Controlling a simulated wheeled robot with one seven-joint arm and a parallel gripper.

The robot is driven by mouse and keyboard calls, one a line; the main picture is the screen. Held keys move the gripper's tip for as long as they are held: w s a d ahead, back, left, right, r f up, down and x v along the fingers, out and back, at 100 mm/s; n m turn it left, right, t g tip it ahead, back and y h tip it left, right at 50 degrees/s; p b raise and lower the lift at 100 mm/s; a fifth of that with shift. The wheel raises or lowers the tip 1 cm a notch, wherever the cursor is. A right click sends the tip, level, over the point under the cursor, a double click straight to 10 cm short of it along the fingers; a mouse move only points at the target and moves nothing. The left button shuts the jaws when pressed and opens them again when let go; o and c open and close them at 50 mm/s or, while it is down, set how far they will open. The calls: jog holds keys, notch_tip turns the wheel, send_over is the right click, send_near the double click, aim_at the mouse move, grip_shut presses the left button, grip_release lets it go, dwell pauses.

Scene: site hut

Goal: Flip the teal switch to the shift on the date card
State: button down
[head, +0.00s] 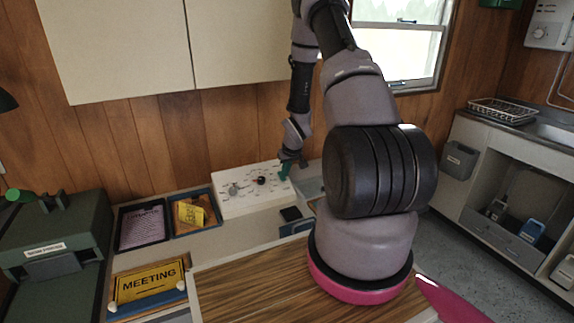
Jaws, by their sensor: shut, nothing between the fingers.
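A white panel (238,202) with several controls lies on the counter by the wood wall. The teal switch (284,172) shows at its right end; which way it points is too small to tell. My gripper (291,161) is at the switch from above, shut and empty. Whether it touches the switch cannot be told. A yellow card (191,213) lies in a tray left of the panel. Its writing is unreadable, and I cannot tell whether it is the date card.
A tray with a purple printed sheet (143,227) is at the left. A yellow MEETING sign (149,284) lies in front. A dark green machine (56,247) stands far left. A small dark block (291,214) is right of the panel. Cupboards (120,45) hang above.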

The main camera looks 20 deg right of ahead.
jog(key=shift+w+f, duration=0.1)
jog(key=shift+f, duration=0.25)
jog(key=shift+f, duration=0.3)
jog(key=shift+r, duration=0.1)
jog(key=shift+r, duration=0.7)
